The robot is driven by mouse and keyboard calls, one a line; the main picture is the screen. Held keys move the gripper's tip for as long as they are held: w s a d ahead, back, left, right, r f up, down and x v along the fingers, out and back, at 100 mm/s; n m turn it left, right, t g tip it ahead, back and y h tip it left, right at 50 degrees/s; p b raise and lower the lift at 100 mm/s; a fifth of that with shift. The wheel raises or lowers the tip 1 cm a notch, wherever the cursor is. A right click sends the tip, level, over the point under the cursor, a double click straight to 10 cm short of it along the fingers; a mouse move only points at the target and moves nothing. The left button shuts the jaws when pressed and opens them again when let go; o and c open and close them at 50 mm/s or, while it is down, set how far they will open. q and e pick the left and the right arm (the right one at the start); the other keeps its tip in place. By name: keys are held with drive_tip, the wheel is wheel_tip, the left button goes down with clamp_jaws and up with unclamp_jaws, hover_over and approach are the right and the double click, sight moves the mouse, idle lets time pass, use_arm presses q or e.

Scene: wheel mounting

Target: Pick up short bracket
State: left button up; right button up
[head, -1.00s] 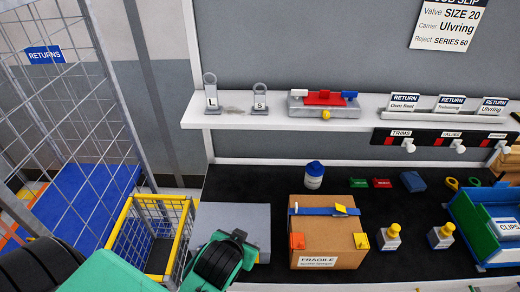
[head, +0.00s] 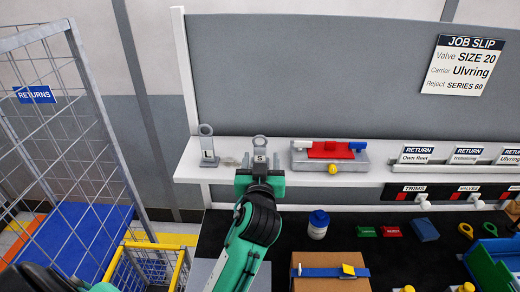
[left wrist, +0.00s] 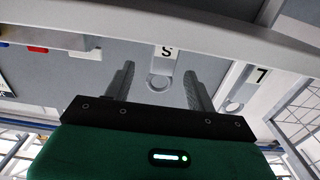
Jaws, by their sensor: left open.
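The short bracket (head: 260,154), a grey piece with a ring on top and an "S" label, stands on the white shelf. In the left wrist view the short bracket (left wrist: 165,57) appears upside down, between the two finger lines. My left gripper (head: 259,173) is open, in front of the bracket and hiding its lower part. In the left wrist view the open fingers (left wrist: 159,75) lie either side of the bracket's ring; I cannot tell if they touch it. My right gripper is not in view.
The taller "L" bracket (head: 207,148) stands close by on the left. A grey block with red and blue parts (head: 330,158) sits to the right on the shelf (head: 225,176). A blue-capped bottle (head: 318,225) and a cardboard box (head: 310,285) are on the black bench below.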

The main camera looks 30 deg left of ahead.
sight(260, 150)
use_arm(q)
drive_tip(key=shift+w+a, duration=0.3)
drive_tip(key=shift+w, duration=0.35)
drive_tip(key=shift+w+a, duration=0.1)
drive_tip(key=shift+w, duration=0.05)
drive_tip(key=p+x, duration=0.2)
drive_tip(key=x, duration=0.1)
drive_tip(key=p+x, duration=0.1)
drive_tip(key=shift+w+a+r, duration=0.1)
drive_tip(key=shift+a+r, duration=0.2)
drive_tip(key=shift+w+a+f, duration=0.1)
drive_tip(key=shift+w+a, duration=0.05)
drive_tip(key=shift+w, duration=0.2)
drive_tip(key=c, duration=1)
drive_tip(key=shift+c, duration=0.4)
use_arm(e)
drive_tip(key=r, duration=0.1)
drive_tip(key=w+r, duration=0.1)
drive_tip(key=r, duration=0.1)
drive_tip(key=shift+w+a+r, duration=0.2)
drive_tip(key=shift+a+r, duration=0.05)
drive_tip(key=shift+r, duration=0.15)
